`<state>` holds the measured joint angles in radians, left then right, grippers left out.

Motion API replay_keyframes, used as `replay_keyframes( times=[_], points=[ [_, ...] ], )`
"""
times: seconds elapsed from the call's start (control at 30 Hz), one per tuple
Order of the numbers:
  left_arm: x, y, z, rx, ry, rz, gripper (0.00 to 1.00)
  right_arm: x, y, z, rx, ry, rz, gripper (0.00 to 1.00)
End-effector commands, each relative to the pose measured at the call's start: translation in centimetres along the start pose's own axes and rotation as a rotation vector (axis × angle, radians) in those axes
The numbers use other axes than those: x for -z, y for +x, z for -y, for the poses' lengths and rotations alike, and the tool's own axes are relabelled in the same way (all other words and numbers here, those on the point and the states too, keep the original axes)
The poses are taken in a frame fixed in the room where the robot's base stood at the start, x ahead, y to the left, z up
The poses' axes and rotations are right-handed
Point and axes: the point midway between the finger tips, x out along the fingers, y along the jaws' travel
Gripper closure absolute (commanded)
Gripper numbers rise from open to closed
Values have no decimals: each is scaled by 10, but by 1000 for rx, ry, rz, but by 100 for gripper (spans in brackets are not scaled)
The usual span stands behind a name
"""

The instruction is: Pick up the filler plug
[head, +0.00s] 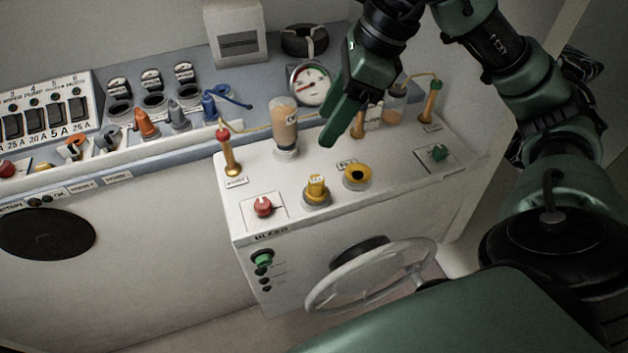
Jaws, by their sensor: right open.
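A yellow plug with a raised grip (317,187), which looks like the filler plug, stands upright in a metal collar on top of the white console (290,222). Beside it on the right is a yellow ring with a dark centre (357,174), in a similar collar. My right gripper (338,136) reaches in from the upper right, fingers pointing down. It is open and empty, above and behind the plug in the picture, apart from it. My left gripper is out of view.
A red knob (263,207) and a red-tipped lever (229,153) stand left of the plug. A clear cylinder with amber content (285,124) and a round gauge (309,84) are behind. A steering wheel (371,275) juts from the console front.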

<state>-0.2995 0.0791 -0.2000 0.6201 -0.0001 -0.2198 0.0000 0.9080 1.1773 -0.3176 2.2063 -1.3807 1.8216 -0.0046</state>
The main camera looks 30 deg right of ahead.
Motion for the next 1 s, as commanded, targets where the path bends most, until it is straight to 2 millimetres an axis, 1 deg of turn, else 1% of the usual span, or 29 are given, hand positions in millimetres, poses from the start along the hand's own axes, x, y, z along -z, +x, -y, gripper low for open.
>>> replay_keyframes(
  times=[0.03,0.23,0.4,0.5,0.67,1.0],
  points=[
    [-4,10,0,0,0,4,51,4,10,0,0,0,0,49],
    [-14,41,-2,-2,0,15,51,16,39,0,0,0,0,49],
    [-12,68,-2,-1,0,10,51,26,63,0,0,0,0,49],
    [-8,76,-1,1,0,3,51,29,70,0,0,0,0,49],
    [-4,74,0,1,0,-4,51,30,80,-1,-3,0,-3,49],
    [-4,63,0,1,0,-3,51,35,113,-3,-5,1,-5,49]
  ],
)
